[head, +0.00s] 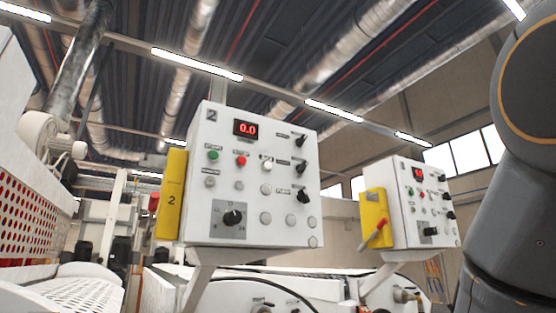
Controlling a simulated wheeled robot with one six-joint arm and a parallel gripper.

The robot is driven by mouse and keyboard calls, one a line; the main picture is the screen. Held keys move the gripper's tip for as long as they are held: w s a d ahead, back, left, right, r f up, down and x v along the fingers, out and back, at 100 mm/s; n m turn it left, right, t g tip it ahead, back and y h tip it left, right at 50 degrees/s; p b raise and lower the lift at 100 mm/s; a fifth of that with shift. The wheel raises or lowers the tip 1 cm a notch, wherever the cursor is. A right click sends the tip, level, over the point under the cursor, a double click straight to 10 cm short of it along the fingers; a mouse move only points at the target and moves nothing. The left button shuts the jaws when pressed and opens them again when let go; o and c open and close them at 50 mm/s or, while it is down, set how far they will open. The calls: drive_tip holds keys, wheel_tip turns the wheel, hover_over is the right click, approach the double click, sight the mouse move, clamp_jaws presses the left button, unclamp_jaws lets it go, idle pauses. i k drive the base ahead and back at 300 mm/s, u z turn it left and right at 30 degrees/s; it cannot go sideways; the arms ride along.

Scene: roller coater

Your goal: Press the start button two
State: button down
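The control box marked 2 (222,190) stands in the middle of the head view on a white bracket. Near its top is a red display (246,129) reading 0.0. Below the display are a green button (213,155), a red button (241,160) and a white button (266,162) in a row. Their labels are too small to read. Several black knobs run down its right side, and a larger black knob (232,217) sits at lower left. My gripper is not in view; only dark links of my arm show at the right edge.
A white machine with a perforated red-backed guard (25,225) fills the left.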

sight(213, 155)
drive_tip(key=z, duration=0.65)
drive_tip(key=k, duration=1.05)
drive_tip(key=u, duration=1.95)
drive_tip(key=i, duration=0.5)
drive_tip(key=u, duration=0.1)
